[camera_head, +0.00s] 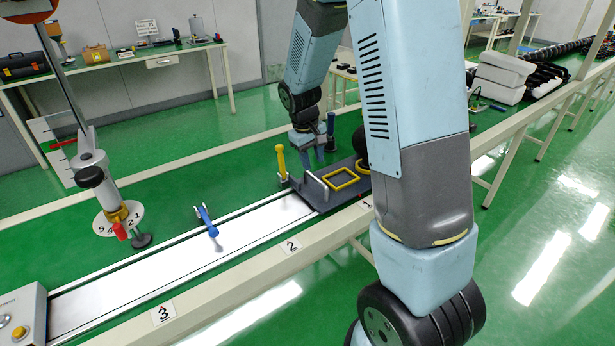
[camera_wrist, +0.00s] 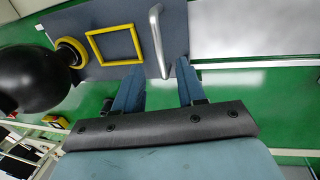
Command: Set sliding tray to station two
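The sliding tray (camera_head: 312,194) is a dark grey plate at the label "1" (camera_head: 367,204) end of the pale rail. It carries a yellow square frame (camera_head: 341,179) and a silver bar handle (camera_head: 318,186). My gripper (camera_head: 318,163) is above the tray near the handle. In the wrist view, my gripper (camera_wrist: 159,68) is open, its blue fingers on either side of the handle's lower end (camera_wrist: 157,42); contact cannot be told. The tray plate (camera_wrist: 90,20) also shows there. The station two label (camera_head: 291,246) is on the front ledge, left of the tray.
The rail (camera_head: 150,285) is bare left of the tray, past label "3" (camera_head: 163,313) to a grey box (camera_head: 22,318). A black ball (camera_wrist: 35,65) sits beside the yellow frame.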

